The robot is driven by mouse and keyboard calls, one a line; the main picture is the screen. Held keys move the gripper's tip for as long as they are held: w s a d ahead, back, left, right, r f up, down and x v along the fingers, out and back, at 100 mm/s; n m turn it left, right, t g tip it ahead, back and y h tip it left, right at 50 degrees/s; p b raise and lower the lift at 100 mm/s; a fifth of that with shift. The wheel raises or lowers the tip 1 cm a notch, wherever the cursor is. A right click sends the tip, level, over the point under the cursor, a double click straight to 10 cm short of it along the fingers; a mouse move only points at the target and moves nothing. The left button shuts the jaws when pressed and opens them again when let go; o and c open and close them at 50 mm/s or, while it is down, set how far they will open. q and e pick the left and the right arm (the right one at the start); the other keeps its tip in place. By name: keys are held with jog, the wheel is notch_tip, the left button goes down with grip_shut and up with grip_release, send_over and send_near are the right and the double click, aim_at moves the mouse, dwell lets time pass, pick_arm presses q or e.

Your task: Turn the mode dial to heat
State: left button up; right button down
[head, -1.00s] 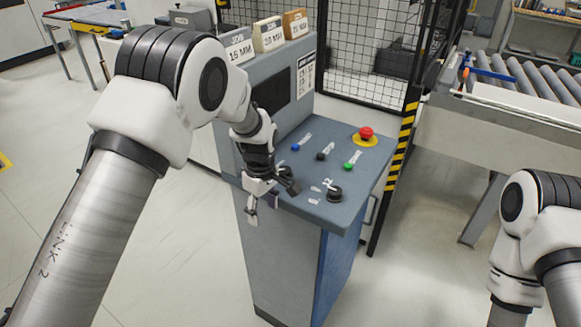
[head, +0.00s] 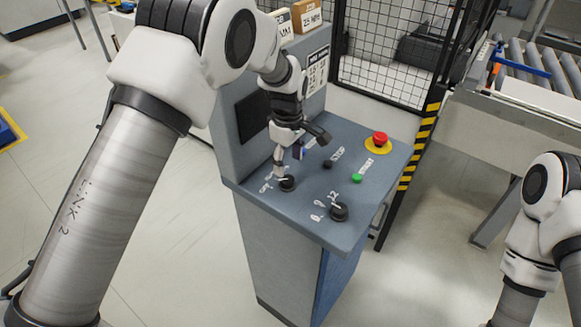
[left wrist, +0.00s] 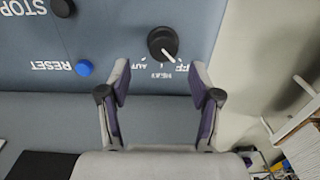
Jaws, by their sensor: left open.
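The mode dial (head: 287,184) is a black round knob near the left front corner of the console top. In the left wrist view the dial (left wrist: 163,42) has a white pointer line slanting toward the OFF label. The HEAT label (left wrist: 155,76) sits at the middle of the partly readable marks. My left gripper (head: 288,161) is open and empty, just above and behind the mode dial in the head view. In the left wrist view its two fingers (left wrist: 160,95) are spread, with the dial beyond the tips, apart from them. My right gripper is out of view.
A second black dial (head: 339,213) with number marks is to the right. The black STOP button (head: 327,164), green START button (head: 356,178) and red emergency button (head: 379,139) are on the console top (head: 310,225). A blue RESET button (left wrist: 84,68) is close to the left gripper.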

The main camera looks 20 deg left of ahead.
aim_at(288, 178)
pick_arm(q)
jog(key=f, duration=0.1)
jog(key=s+f+p, duration=0.1)
jog(key=shift+s+f, duration=0.1)
jog(key=shift+f, duration=0.2)
jog(key=f, duration=0.2)
jog(key=shift+w+a+f+p, duration=0.1)
jog(key=shift+w+f+p, duration=0.25)
jog(key=shift+w, duration=0.05)
jog(key=shift+w+f, duration=0.2)
jog(key=shift+f, duration=0.05)
jog(key=shift+s+r, duration=0.1)
jog(key=shift+s, duration=0.05)
jog(key=shift+c, duration=0.3)
jog(key=shift+s+r, duration=0.1)
jog(key=shift+s, duration=0.1)
jog(key=c, duration=1.1)
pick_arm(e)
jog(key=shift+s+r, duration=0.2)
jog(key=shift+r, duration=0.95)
